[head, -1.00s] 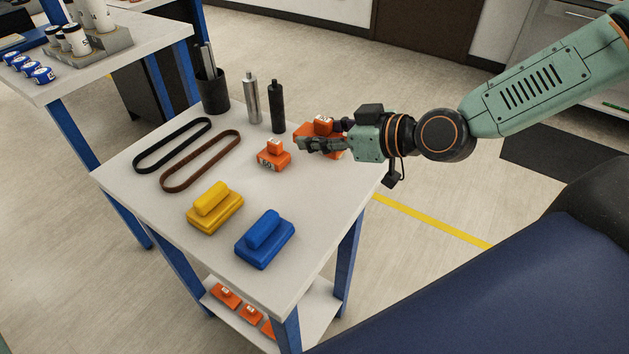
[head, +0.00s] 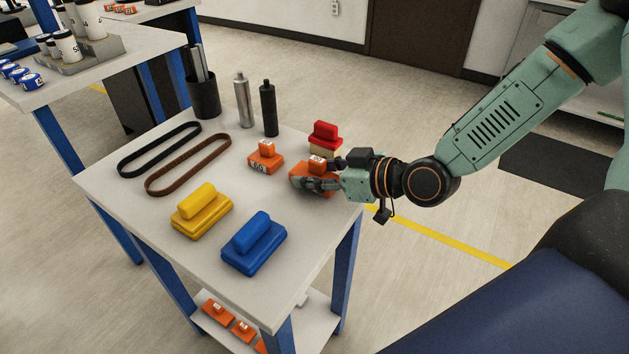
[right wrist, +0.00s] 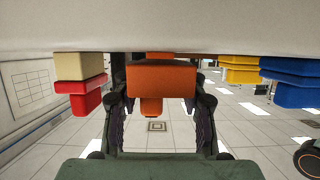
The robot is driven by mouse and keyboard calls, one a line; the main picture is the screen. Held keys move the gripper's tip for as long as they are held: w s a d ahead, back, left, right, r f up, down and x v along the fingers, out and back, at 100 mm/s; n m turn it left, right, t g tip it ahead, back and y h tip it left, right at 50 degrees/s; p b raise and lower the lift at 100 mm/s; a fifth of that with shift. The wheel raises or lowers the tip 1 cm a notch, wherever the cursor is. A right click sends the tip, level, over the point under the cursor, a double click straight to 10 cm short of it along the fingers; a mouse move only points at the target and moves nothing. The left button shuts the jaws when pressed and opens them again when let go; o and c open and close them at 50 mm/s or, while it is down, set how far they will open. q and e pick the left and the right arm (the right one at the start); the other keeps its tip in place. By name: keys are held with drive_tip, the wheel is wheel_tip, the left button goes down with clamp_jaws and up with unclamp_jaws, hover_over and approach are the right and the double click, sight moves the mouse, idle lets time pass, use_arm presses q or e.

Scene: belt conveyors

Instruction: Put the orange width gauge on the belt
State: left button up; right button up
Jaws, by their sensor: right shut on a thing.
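My right gripper (head: 312,182) is shut on an orange width gauge (head: 325,172), a block with a small knob and a white label, at the right side of the white table. In the right wrist view, which looks upside down, the gauge (right wrist: 161,80) sits between the two fingers. I cannot tell whether it touches the table. A second, smaller orange gauge (head: 265,159) with a numbered label stands just to its left. A black belt loop (head: 160,150) and a brown belt loop (head: 189,165) lie flat at the left. My left gripper is not in view.
A red block on a tan base (head: 325,137) stands just behind the held gauge. Yellow (head: 201,211) and blue (head: 254,243) handled blocks stand in front. Silver (head: 243,100) and black (head: 268,108) bottles and a dark cup (head: 204,97) line the back.

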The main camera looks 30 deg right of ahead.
drive_tip(key=shift+w+a+f, duration=0.1)
drive_tip(key=shift+a+f, duration=0.1)
drive_tip(key=shift+d+f, duration=0.1)
drive_tip(key=shift+f, duration=0.15)
drive_tip(key=o, duration=1.2)
drive_tip(key=shift+o, duration=0.6)
drive_tip(key=shift+b, duration=0.3)
